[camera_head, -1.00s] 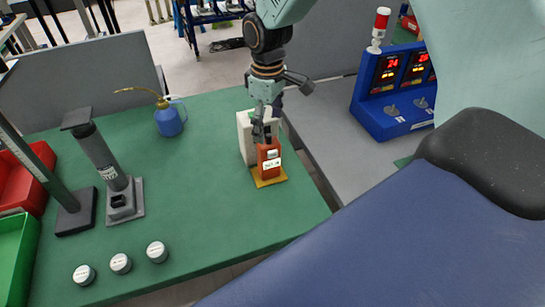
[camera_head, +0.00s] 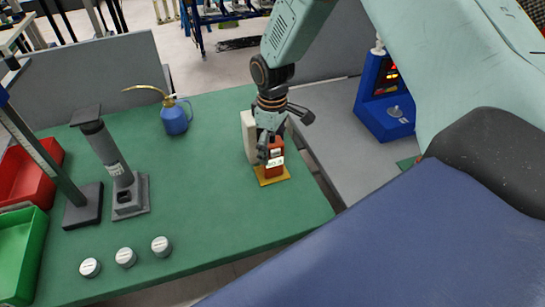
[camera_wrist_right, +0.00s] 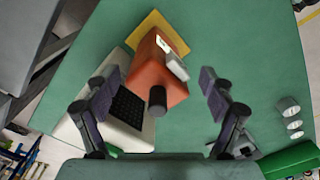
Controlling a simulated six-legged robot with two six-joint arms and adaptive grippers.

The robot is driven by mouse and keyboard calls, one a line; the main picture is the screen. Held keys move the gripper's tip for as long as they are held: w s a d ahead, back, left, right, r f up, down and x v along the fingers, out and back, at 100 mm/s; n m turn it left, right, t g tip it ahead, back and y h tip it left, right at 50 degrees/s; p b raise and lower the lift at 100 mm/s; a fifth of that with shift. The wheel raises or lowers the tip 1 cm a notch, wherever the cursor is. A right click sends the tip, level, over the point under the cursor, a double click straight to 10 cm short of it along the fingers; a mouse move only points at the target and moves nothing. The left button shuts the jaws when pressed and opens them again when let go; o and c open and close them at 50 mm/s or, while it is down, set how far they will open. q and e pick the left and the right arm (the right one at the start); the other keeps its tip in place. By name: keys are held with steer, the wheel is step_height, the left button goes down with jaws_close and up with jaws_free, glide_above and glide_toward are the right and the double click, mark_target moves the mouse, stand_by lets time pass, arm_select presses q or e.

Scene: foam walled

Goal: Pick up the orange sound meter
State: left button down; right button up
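The orange sound meter (camera_head: 275,158) stands upright on a yellow base (camera_head: 272,176) near the right edge of the green table. In the right wrist view the meter (camera_wrist_right: 158,72) lies between the two fingers, with its dark round tip toward the camera. My right gripper (camera_head: 266,146) is at the meter's top in the head view, partly covering it. In the wrist view my right gripper (camera_wrist_right: 164,92) is open, with a gap on each side of the meter. My left gripper is not in view.
A whitish box (camera_head: 249,136) stands close behind the meter. A blue oil can (camera_head: 175,117), a grey column stand (camera_head: 128,185) and several small round white-topped items (camera_head: 126,257) are further left. The middle of the table is clear.

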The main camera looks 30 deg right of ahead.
steer(key=shift+w+d+f, duration=0.1)
steer(key=shift+w+f, duration=0.05)
steer(key=shift+w, duration=0.1)
steer(key=c, duration=0.6)
steer(key=shift+s, duration=0.2)
steer(key=c, duration=0.4)
steer(key=shift+w, duration=0.15)
steer(key=shift+c, duration=0.8)
step_height(320, 180, up, 9)
steer(key=shift+r, duration=0.5)
